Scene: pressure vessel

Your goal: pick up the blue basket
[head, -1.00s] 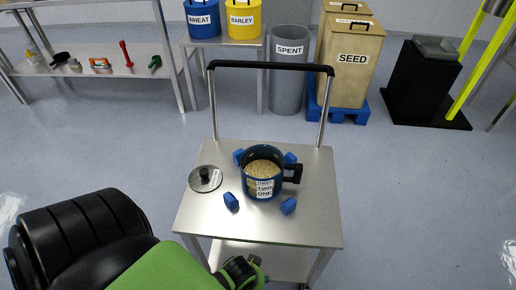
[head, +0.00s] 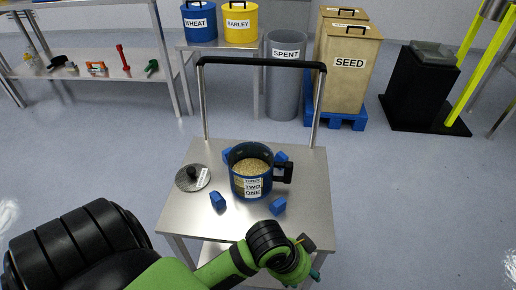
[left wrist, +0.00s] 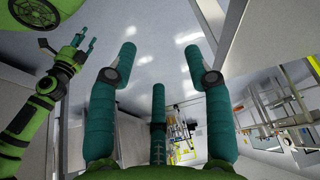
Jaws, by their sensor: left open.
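The blue basket (head: 251,172) is a round, pot-like blue container with a black side handle and number labels, filled with grain. It stands upright on the steel cart (head: 180,218) between small blue blocks. My left gripper (head: 308,258) is at the cart's near right edge, in front of and below the basket, not touching it. In the left wrist view its teal fingers (left wrist: 159,60) are spread, with nothing between them. The basket does not show there. Another green gripper (left wrist: 84,42), my right one, shows at the upper left of that view with its fingers apart.
A lid (head: 193,178) lies left of the basket. Blue blocks (head: 218,201) surround the basket. The cart's black push bar (head: 262,62) rises behind it. Wheat (head: 199,20) and barley (head: 241,22) buckets, a grey spent bin (head: 283,85) and seed box (head: 348,75) stand farther back.

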